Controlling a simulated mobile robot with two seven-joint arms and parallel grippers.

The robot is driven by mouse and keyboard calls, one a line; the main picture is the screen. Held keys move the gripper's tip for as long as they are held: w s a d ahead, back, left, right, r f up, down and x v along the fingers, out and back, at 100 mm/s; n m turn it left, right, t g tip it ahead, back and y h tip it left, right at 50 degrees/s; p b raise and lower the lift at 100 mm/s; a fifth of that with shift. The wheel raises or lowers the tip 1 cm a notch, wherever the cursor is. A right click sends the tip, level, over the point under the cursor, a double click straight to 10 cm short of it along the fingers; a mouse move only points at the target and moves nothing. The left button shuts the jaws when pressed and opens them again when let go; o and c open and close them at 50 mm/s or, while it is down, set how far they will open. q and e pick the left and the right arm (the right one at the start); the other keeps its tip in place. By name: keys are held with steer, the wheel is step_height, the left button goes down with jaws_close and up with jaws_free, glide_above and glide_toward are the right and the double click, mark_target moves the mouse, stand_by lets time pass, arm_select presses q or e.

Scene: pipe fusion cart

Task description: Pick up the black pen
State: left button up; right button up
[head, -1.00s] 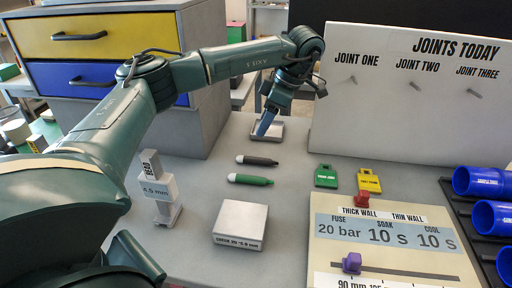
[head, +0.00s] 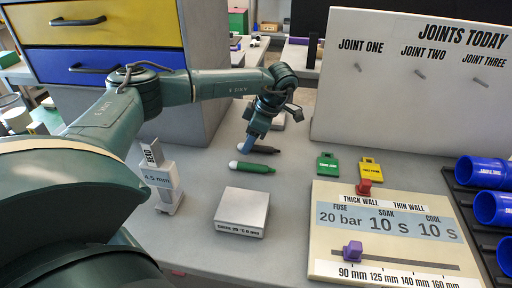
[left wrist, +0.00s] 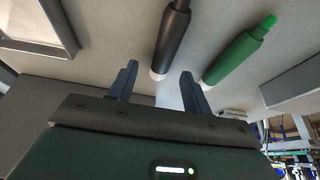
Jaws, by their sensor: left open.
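The black pen (head: 267,149) lies on the grey table behind the green pen, partly hidden by my left gripper (head: 247,143) in the head view. In the left wrist view the black pen (left wrist: 173,38) points its white end toward my gripper. There my left gripper (left wrist: 158,73) is open and empty, and the pen's white end shows between its two fingertips. Whether the fingers are level with the pen I cannot tell. My right gripper is not in view.
The green pen (head: 254,168) lies close in front of the black pen, beside the right finger in the wrist view. A small tray (head: 279,124) is behind. A grey block (head: 242,209) stands in front; green (head: 327,165) and yellow (head: 370,168) tags lie right.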

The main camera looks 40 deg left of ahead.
arm_select(q)
steer(key=shift+s+a+f, duration=0.1)
steer(key=shift+a+f, duration=0.1)
steer(key=shift+f, duration=0.3)
steer(key=shift+f, duration=0.1)
steer(key=shift+c, duration=0.6)
jaws_close()
